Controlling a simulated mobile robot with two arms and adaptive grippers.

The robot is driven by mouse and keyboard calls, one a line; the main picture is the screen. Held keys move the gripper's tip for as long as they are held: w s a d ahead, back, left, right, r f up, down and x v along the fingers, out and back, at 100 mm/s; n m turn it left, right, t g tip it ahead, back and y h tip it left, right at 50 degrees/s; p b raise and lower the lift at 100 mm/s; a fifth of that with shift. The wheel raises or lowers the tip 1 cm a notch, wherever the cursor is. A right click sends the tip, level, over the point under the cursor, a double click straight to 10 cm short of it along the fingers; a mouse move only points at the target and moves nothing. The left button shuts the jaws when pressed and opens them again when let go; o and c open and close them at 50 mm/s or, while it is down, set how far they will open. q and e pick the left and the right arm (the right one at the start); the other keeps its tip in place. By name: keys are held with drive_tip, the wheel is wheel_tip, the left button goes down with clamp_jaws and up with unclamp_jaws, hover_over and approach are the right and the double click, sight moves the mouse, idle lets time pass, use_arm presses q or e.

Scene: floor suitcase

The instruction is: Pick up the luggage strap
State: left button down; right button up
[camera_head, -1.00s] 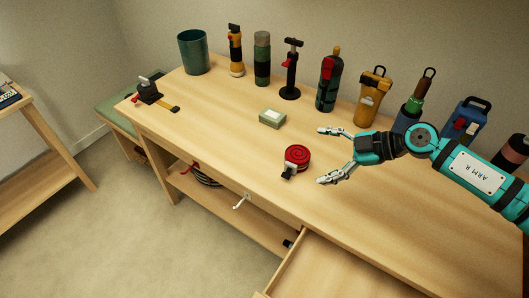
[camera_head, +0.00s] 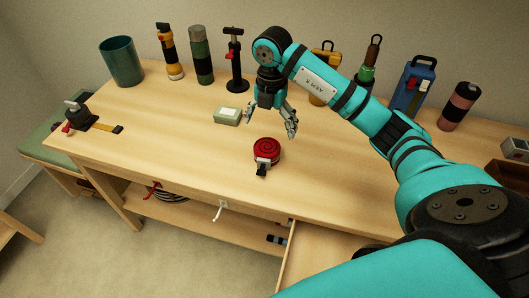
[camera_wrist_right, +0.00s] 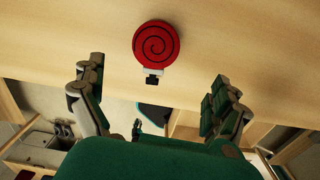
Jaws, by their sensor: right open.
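The luggage strap (camera_head: 266,152) is a red spiral roll with a black buckle, lying flat on the wooden workbench (camera_head: 335,195). In the right wrist view the roll (camera_wrist_right: 156,43) appears at the top, with its buckle pointing down the picture. My right gripper (camera_head: 274,124) is open and empty, pointing down above the bench, just behind the roll and apart from it. Its two fingers (camera_wrist_right: 160,88) are spread wide in the wrist view, with the roll beyond them. My left gripper is not in view.
A pale green box (camera_head: 227,116) lies left of the gripper. A black ratchet with a yellow strap (camera_head: 95,122) lies at the left end. A green bin (camera_head: 121,61), flashlights and bottles line the back. A drawer (camera_head: 325,247) stands open in front.

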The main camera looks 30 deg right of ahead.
sight(266, 148)
wheel_tip(266, 148, down, 6)
drive_tip(key=shift+f, duration=0.15)
drive_tip(key=shift+w+a+f+p, duration=0.1)
drive_tip(key=shift+w+f+p, duration=0.1)
drive_tip(key=shift+f, duration=0.7)
drive_tip(key=shift+w+a+f+p, duration=0.1)
drive_tip(key=shift+f+p, duration=0.15)
drive_tip(key=shift+f, duration=0.6)
drive_tip(key=shift+w+f+p, duration=0.15)
drive_tip(key=shift+f+p, duration=0.05)
drive_tip(key=shift+f, duration=0.7)
drive_tip(key=c, duration=1.3)
